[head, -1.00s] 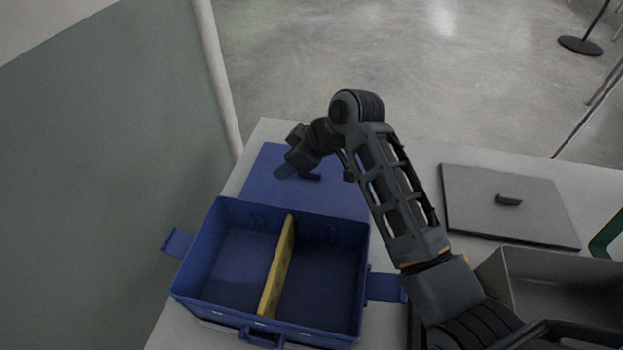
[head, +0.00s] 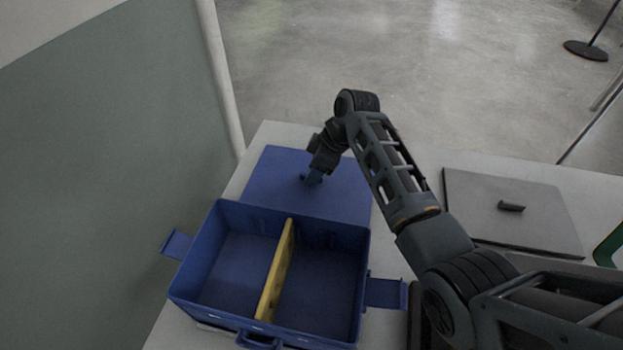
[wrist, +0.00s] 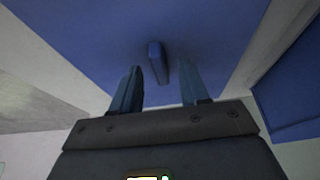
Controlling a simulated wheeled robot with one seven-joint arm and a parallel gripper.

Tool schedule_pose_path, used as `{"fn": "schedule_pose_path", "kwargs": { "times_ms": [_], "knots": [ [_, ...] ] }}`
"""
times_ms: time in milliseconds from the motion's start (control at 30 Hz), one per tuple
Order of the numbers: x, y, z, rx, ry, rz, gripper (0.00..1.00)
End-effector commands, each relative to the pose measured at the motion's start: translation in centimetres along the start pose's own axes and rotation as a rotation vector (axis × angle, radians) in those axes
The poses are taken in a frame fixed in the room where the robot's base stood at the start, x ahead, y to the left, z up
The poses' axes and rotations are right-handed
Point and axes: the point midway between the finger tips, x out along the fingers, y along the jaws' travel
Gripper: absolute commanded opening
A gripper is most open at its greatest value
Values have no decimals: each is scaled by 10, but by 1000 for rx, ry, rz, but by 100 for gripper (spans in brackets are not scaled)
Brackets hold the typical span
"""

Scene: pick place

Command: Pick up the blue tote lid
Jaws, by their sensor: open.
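The blue tote lid (head: 272,180) lies flat on the table behind the blue tote. In the wrist view the lid (wrist: 205,30) fills the upper middle, with its raised blue handle (wrist: 158,62) standing up from it. My gripper (head: 312,182) points down over the lid; it also shows in the wrist view (wrist: 158,88). Its two fingers are apart, and the handle appears between and just beyond their tips. The gripper holds nothing. In the head view the gripper hides most of the handle.
The open blue tote (head: 222,270) with a yellow divider (head: 275,270) stands in front of the lid. A grey lid (head: 540,215) with a dark handle lies at the right of the table (head: 415,165). A green-grey wall panel (head: 110,180) borders the left side.

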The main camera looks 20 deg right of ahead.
Motion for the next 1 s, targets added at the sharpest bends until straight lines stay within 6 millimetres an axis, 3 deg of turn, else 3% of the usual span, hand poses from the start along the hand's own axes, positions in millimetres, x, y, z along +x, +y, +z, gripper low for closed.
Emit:
{"fn": "schedule_pose_path", "kwargs": {
  "times_ms": [300, 767, 1000],
  "knots": [
    [5, 0, 0, 0, 1, 1, 44],
    [5, 0, 0, 0, 1, 0, 0],
    [5, 0, 0, 0, 1, 0, 0]
  ]
}}
